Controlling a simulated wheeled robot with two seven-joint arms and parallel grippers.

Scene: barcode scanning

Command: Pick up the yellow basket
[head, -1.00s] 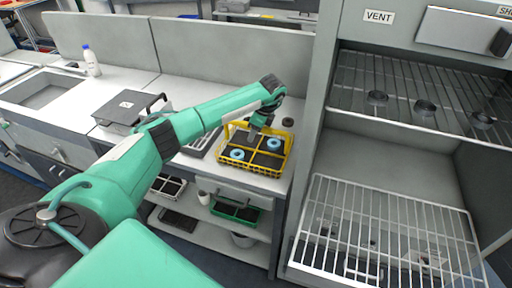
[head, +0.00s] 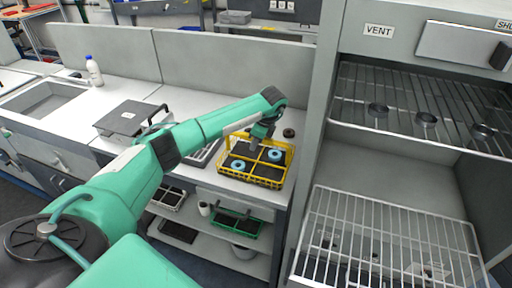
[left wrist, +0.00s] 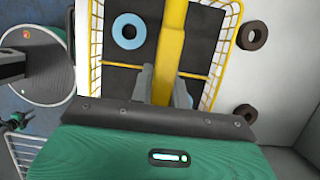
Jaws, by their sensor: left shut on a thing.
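The yellow basket (head: 266,182) is on the counter in the head view. It has dark compartments holding two blue rings (head: 238,165). My left gripper (head: 261,138) is above the middle of the basket. In the left wrist view its fingers (left wrist: 167,88) are on both sides of the yellow handle (left wrist: 172,40) and shut on it. One blue ring (left wrist: 127,31) shows beside the handle there. The gripper hides part of the handle in the head view. I cannot tell a gap under the basket. My right gripper is not in view.
A black ring (head: 289,133) lies behind the basket. A grey boxy device (head: 130,119) and a white bottle (head: 94,70) stand to the left. A vented cabinet with wire racks (head: 390,240) rises close on the right. A green crate (head: 235,225) is on the shelf below.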

